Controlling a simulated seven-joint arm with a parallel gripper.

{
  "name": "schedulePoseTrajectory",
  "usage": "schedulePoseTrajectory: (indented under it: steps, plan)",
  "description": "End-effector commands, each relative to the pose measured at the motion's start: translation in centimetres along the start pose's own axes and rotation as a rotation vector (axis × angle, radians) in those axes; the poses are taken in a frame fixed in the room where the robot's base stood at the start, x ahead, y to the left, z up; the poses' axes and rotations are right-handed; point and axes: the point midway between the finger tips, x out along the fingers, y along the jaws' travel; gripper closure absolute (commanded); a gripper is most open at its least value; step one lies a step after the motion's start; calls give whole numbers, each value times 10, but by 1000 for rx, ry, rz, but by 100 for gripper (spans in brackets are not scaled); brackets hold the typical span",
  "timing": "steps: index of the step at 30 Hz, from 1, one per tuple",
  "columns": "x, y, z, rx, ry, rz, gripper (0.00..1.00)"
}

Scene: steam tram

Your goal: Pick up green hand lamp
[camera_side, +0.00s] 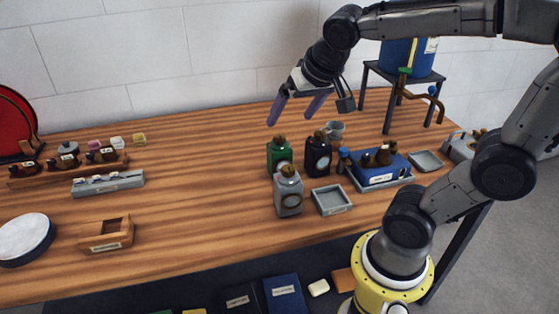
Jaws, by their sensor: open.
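The green hand lamp (279,153) stands upright on the wooden table, with a brass-coloured top and a pale round front. A grey lamp (289,194) stands in front of it and hides part of its lower side. A dark lamp (318,155) stands close beside it on the right. My gripper (295,115) is open and empty, above and behind the lamps. Its two purple fingers point down, with the left finger above the green lamp. My gripper is apart from all the lamps.
A small grey tray (332,200) lies right of the grey lamp. A grey cup (335,129) stands behind the dark lamp. A blue box (381,169) with brass fittings is to the right. A blue tank (408,58) sits on a stand (371,85).

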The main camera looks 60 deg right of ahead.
Motion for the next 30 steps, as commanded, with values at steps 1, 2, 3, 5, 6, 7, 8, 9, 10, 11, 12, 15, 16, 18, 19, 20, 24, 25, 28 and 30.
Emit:
schedulePoseTrajectory:
  steps: [1, 2, 3, 5, 6, 7, 8, 9, 10, 11, 12, 15, 16, 18, 19, 20, 24, 25, 28, 30]
  plan:
    - [19, 4, -16, 49, -20, 43, 0]
    - [28, 7, -23, 72, -27, 63, 0]
    - [40, 10, -31, 96, -37, 88, 0]
    - [56, 17, -38, 114, -57, 120, 0]
    - [65, 21, -41, 119, -70, 136, 0]
    - [71, 24, -40, 122, -83, 147, 0]
    - [75, 26, -41, 126, -92, 155, 0]
    - [80, 29, -38, 131, -107, 165, 0]
    - [84, 31, -37, 133, -114, 169, 0]
    - [86, 33, -36, 137, -118, 173, 0]
    - [90, 35, -36, 139, -122, 176, 0]
    - [103, 37, -34, 139, -122, 177, 0]
    - [108, 38, -32, 139, -122, 177, 0]
    - [122, 40, -30, 140, -123, 176, 0]
    - [128, 41, -30, 140, -123, 176, 0]
    - [133, 42, -29, 139, -122, 176, 0]
    - [155, 45, -26, 139, -120, 174, 0]
    - [158, 46, -26, 139, -120, 175, 0]
    - [165, 47, -25, 138, -118, 173, 0]
    - [168, 47, -24, 138, -118, 173, 0]
